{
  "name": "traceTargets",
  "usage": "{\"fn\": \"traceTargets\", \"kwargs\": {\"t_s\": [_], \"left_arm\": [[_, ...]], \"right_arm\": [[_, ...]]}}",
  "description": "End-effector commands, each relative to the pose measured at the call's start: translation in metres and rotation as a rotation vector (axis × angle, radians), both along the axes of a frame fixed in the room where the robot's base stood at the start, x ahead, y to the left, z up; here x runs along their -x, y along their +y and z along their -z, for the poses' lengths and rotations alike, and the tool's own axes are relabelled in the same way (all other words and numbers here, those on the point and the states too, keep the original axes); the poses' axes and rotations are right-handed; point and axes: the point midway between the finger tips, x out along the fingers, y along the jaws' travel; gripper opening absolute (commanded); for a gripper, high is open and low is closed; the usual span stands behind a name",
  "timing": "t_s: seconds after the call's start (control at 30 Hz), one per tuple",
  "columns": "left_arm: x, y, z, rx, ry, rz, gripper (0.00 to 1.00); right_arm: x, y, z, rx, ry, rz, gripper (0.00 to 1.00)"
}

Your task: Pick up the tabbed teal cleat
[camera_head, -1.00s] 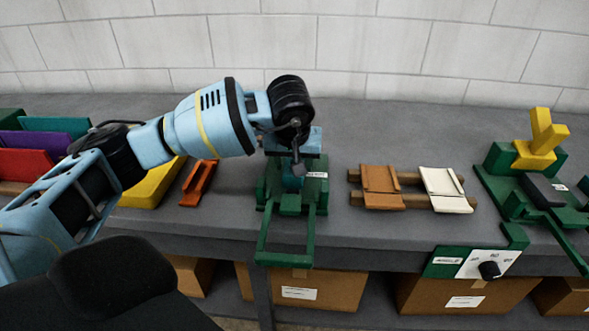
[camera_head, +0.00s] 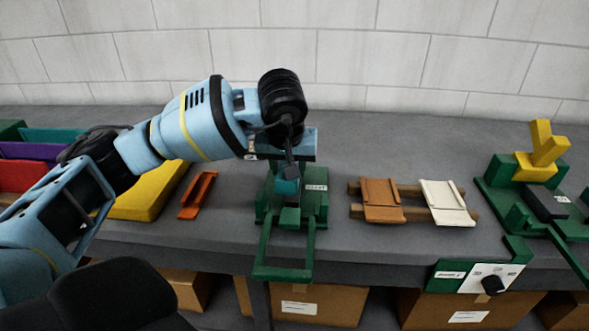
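A small teal piece (camera_head: 287,187), apparently the teal cleat, shows over the middle of a green fixture (camera_head: 310,211). Its tab and lower edge cannot be made out. My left gripper (camera_head: 291,168) hangs from the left arm directly over the fixture, with its dark tip at the top of the teal piece. The fingers are small and partly hidden by the wrist, so I cannot tell whether they are closed on it. My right gripper is not in view.
An orange channel (camera_head: 198,195) and a yellow block (camera_head: 150,192) lie left of the fixture. Brown (camera_head: 381,198) and cream (camera_head: 446,202) plates rest on wooden bars to the right. Another green fixture (camera_head: 500,183) holds a yellow piece (camera_head: 541,152). Bare bench lies behind.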

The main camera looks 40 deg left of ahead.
Motion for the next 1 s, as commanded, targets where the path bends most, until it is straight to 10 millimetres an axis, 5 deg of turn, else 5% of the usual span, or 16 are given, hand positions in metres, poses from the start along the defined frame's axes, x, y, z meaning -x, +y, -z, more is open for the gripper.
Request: {"fn": "traceTargets", "kwargs": {"t_s": [0.5,0.7,1.0], "left_arm": [[0.108,-0.004,-0.01,-0.001,-0.002,-0.001,0.14],[0.13,-0.005,-0.012,0.0,-0.002,-0.002,0.14],[0.138,-0.006,-0.014,0.0,-0.001,-0.002,0.14]], "right_arm": [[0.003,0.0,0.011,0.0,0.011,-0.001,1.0],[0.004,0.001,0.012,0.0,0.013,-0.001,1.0],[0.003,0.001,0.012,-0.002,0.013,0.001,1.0]]}}
